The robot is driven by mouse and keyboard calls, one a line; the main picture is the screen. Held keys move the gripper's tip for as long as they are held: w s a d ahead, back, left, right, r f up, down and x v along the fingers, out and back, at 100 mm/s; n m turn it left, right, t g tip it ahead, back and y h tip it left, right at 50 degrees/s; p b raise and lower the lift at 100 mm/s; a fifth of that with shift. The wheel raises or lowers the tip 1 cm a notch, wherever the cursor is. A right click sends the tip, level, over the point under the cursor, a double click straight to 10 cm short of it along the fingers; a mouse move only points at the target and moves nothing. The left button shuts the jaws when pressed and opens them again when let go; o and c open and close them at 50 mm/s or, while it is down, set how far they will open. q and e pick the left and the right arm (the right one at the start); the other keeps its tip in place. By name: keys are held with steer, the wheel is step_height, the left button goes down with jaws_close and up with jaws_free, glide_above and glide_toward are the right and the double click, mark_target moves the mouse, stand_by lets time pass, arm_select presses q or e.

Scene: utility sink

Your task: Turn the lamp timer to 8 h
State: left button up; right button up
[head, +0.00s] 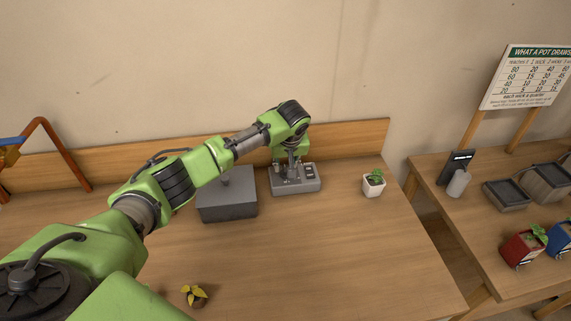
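A small light-grey control box (296,187) stands near the back of the wooden table, with small dark controls at its right side. It looks like the lamp timer, but its dial and any hour marks cannot be made out. My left gripper (292,168) points down over the middle of this box, at or just above its top. The fingers are small and dark here, and I cannot tell whether they touch a knob or how far apart they are. My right gripper is not in view.
A larger dark-grey box (227,207) stands just left of the control box, under my forearm. A potted plant (374,185) stands to the right. A yellow-leafed plant (194,295) is near the front. The side table (470,220) holds pots, trays and a sign (527,77).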

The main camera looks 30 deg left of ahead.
arm_select(q)
steer(key=shift+w+a+f, duration=0.1)
steer(key=shift+w+f, duration=0.05)
steer(key=shift+f, duration=0.5)
jaws_close()
